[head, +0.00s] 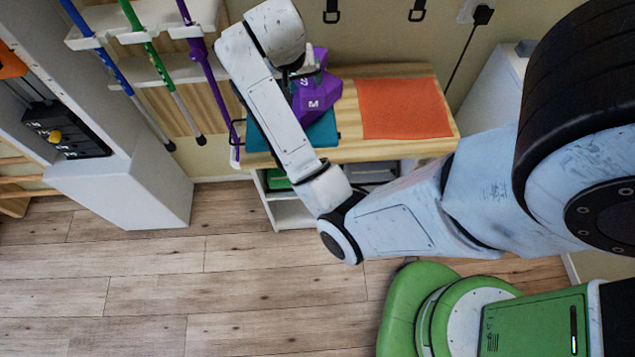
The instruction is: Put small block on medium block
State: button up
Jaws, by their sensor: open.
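A purple medium block (322,98) with a white letter M stands on the teal mat (325,133) on the wooden bench. Another purple part (320,57), perhaps the small block, shows just above it, beside my gripper. I cannot tell where one block ends and the other begins, or whether the upper part rests on the medium block. My gripper (308,72) is open at the purple shapes, with its dark fingers close against them. My forearm covers their left side.
An orange mat (403,108) lies bare on the right of the wooden bench (385,151). Colored poles (152,60) hang in a rack at the left. The wooden floor (170,280) in front is clear.

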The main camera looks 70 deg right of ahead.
jog(key=s+a+f+n+y, duration=0.1)
jog(key=s+a+f+n, duration=0.3)
jog(key=a, duration=0.4)
jog(key=s+a+f+n+y, duration=0.2)
jog(key=s+a+f+n, duration=0.2)
jog(key=a, duration=0.4)
jog(key=s+a+f+n+y, duration=0.1)
jog(key=s+a+f+n, duration=0.3)
jog(key=a+f, duration=0.2)
jog(key=shift+s+a+y, duration=0.4)
jog(key=shift+a, duration=0.6)
